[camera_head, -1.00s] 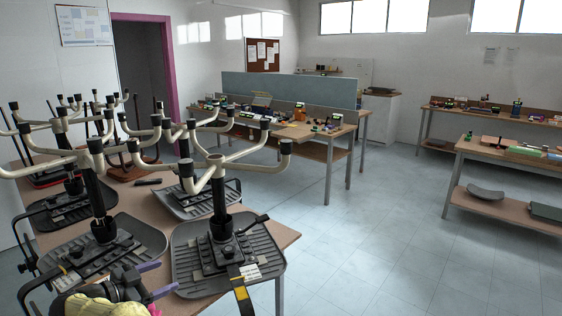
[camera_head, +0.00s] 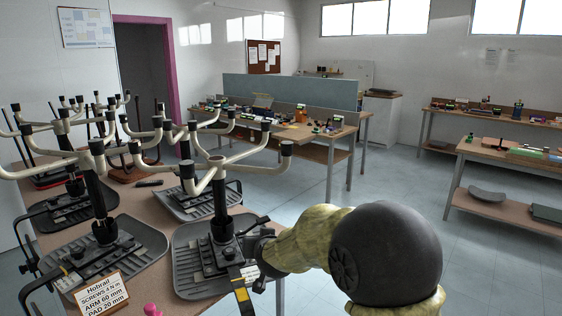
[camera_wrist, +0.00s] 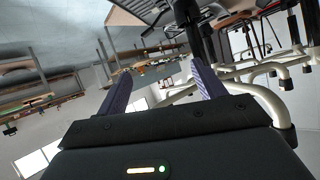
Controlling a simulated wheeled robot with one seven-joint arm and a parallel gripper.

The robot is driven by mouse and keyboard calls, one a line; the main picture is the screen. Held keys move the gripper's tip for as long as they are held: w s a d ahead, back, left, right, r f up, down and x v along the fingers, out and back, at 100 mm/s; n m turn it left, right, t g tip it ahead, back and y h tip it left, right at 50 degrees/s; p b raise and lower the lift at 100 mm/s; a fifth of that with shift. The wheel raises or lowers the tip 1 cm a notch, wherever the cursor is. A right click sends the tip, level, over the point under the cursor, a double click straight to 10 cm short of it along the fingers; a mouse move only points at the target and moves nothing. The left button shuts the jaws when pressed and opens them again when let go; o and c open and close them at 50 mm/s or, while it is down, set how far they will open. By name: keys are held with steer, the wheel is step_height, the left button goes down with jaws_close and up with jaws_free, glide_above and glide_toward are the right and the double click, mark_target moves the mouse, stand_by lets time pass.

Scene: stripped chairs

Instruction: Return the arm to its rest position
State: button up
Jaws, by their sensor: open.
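My arm (camera_head: 300,240), with yellowish links and a large dark round joint, reaches across the lower right of the head view. Its far end is beside the nearest upturned chair base on the table, and the head view does not show the fingers clearly. In the wrist view my gripper (camera_wrist: 160,82) shows two purple fingers spread wide apart with nothing between them. The wrist picture is tilted, with chair legs (camera_wrist: 262,95) showing beyond and beside the right finger. I cannot tell whether the arm touches the chair.
Several upturned chairs with pale arms (camera_head: 240,160) crowd the table (camera_head: 150,205) at left. A sign (camera_head: 101,294) stands at its near edge, with a small pink thing (camera_head: 152,310) beside it. Workbenches (camera_head: 340,135) stand farther back and at right (camera_head: 515,158). The middle floor is clear.

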steer(key=s+d+f+g+h, duration=0.1)
steer(key=s+d+f+g, duration=0.25)
steer(key=s+d, duration=0.5)
steer(key=s+d+f+g+h, duration=0.1)
steer(key=s+d+f+g, duration=0.3)
steer(key=s, duration=0.7)
steer(key=s+d+f+g+h, duration=0.1)
steer(key=s+d+f+g, duration=0.15)
steer(key=s+d, duration=0.6)
step_height(320, 180, up, 8)
steer(key=p, duration=0.9)
steer(key=shift+s+a+r+m+t, duration=0.25)
steer(key=shift+s+a+m+t, duration=0.05)
steer(key=shift+s+a+m, duration=0.1)
